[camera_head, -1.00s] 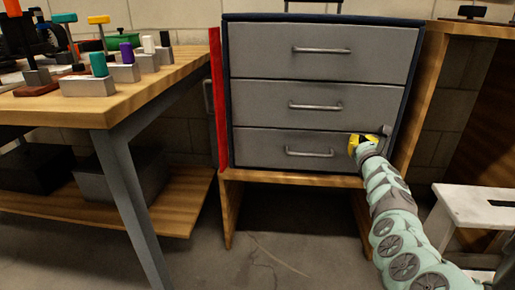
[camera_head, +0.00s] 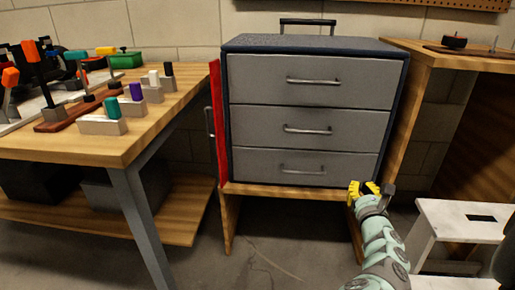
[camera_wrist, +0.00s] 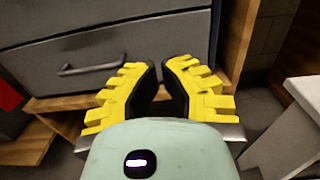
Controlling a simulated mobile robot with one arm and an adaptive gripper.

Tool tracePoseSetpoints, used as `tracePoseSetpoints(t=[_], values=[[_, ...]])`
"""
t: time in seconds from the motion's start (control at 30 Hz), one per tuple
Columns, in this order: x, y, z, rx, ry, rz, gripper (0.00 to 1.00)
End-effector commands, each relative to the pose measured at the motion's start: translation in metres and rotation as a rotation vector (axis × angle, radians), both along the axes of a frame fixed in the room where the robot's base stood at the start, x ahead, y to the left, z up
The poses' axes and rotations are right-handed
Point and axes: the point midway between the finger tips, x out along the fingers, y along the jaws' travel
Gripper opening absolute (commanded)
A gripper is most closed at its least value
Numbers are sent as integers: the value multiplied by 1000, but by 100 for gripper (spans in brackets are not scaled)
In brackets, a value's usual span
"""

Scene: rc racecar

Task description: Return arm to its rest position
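My gripper (camera_head: 366,189) has yellow fingers and is in front of the lower right corner of the grey drawer cabinet (camera_head: 301,128). In the wrist view my gripper (camera_wrist: 160,82) shows its two fingers apart with dark inner pads and nothing between them. My pale green arm reaches up from the bottom right of the head view. All three drawers look shut. The lowest drawer handle (camera_wrist: 92,64) lies left of my fingers in the wrist view, apart from them.
A wooden workbench (camera_head: 70,147) with several coloured tools in blocks stands at the left. A white step stool (camera_head: 460,217) is close to the right of my arm. A wooden table (camera_head: 440,58) stands behind it. Bare floor (camera_head: 270,262) lies below the cabinet.

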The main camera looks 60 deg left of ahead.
Motion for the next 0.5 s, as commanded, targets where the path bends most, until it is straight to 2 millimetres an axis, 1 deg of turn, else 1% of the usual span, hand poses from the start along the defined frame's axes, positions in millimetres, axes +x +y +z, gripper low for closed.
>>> tracePoseSetpoints(t=[0.13, 0.37, 0.47, 0.5], values=[[-4, -4, 0, 0, 3, 0, 0], [-3, -8, 1, -26, 1, -13, 0], [2, -22, 4, -124, -2, -66, 0], [5, -32, 6, -186, -7, -97, 0]])
